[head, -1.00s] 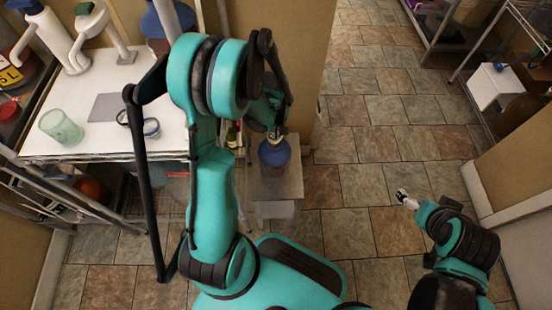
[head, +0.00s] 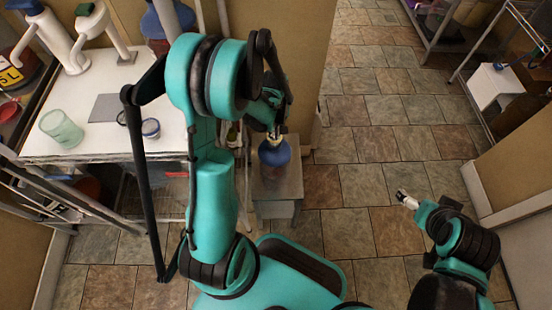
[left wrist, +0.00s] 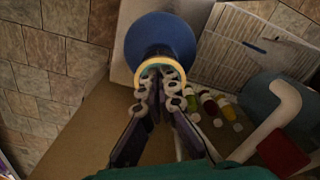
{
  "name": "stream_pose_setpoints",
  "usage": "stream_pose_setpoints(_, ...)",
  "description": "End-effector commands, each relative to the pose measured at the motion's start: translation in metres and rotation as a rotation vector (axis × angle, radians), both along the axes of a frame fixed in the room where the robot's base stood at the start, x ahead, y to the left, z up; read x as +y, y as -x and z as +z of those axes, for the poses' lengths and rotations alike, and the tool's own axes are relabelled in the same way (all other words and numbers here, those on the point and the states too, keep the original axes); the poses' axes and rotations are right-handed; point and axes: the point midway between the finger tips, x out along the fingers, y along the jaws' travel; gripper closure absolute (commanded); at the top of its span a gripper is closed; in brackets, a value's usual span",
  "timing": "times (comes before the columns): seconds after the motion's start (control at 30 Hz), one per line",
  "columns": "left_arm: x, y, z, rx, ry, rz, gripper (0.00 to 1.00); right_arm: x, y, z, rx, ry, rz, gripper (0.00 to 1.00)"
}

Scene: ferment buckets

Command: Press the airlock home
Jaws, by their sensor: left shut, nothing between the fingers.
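A blue, round-shouldered vessel (head: 273,153) stands on a small grey stand. In the left wrist view the blue vessel (left wrist: 150,38) has a pale yellow ring (left wrist: 161,66) at its neck. My left gripper (head: 276,135) is over the vessel's top. In the left wrist view my left gripper (left wrist: 160,83) is shut and empty, its fingertips at the ring; I cannot tell whether they touch it. No airlock can be made out; the fingertips cover the neck's middle. My right gripper (head: 405,198) is over the floor at right, too small to read.
The grey stand (head: 283,187) is beside a wall. A white table (head: 100,142) at left holds a green glass (head: 62,128), a small jar (head: 151,128) and pump bottles. Several small bottles lie near the stand in the left wrist view.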

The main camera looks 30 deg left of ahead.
Motion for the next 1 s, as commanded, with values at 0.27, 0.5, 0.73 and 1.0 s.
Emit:
stream_pose_setpoints(0.27,0.0,0.0,0.018,0.0,0.0,0.0,1.0,0.0,0.0,0.014,0.0,0.0,0.0,0.13)
stream_pose_setpoints(0.5,0.0,0.0,0.033,0.0,0.0,0.0,1.0,0.0,0.0,0.025,0.0,0.0,0.0,0.13)
stream_pose_setpoints(0.73,0.0,0.0,0.048,0.0,0.0,0.0,1.0,0.0,0.0,0.035,0.0,0.0,0.0,0.13)
stream_pose_setpoints(1.0,0.0,0.0,0.065,0.0,0.0,0.0,1.0,0.0,0.0,0.047,0.0,0.0,0.0,0.13)
